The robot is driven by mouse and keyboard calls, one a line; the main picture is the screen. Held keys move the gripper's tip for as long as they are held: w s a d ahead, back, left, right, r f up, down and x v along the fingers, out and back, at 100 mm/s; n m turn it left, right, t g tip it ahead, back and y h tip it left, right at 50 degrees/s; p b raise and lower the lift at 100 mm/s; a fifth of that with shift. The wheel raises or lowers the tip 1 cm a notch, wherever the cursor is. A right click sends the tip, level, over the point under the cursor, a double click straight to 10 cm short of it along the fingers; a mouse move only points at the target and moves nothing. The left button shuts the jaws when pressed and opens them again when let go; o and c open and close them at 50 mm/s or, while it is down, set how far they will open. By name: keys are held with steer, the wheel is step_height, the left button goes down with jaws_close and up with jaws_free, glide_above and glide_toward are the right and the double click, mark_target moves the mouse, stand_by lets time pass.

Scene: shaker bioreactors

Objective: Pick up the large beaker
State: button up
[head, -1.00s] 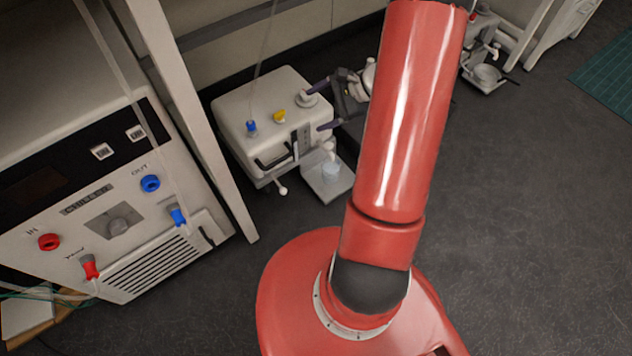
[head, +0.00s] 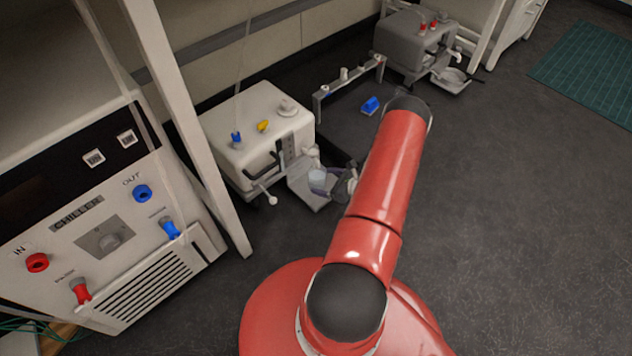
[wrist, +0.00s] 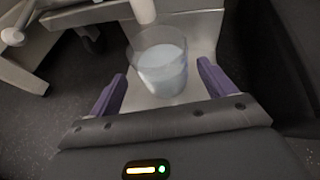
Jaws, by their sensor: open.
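The large beaker (wrist: 162,66) is a clear glass with pale whitish liquid, upright on a light metal shelf (wrist: 204,82) at the front of a white machine. In the head view the beaker (head: 318,178) is small, below the machine's spout. My gripper (wrist: 163,85) is open, its purple fingers on either side of the near part of the beaker in the wrist picture. I cannot tell whether they touch it. In the head view my gripper (head: 328,182) is low at the beaker, partly hidden by my red arm.
The white machine (head: 255,130) has a blue and a yellow knob on top. A nozzle (wrist: 143,10) hangs just above the beaker. A chiller (head: 100,225) and a white post (head: 190,130) stand left. A grey machine (head: 415,45) stands at the back.

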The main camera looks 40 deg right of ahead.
mark_target(315, 176)
steer(key=x, duration=0.5)
steer(key=shift+w+d+b, duration=0.1)
steer(key=shift+w+b, duration=0.05)
steer(key=shift+b, duration=0.2)
steer(key=c, duration=1.3)
steer(key=shift+r, duration=0.45)
steer(key=s+d, duration=0.2)
steer(key=s, duration=0.3)
steer(key=s+d, duration=0.2)
steer(key=s, duration=0.4)
steer(key=s+d+p, duration=0.1)
steer(key=s+d, duration=0.1)
steer(key=s, duration=0.4)
steer(key=shift+r, duration=0.3)
steer(key=shift+s, duration=0.15)
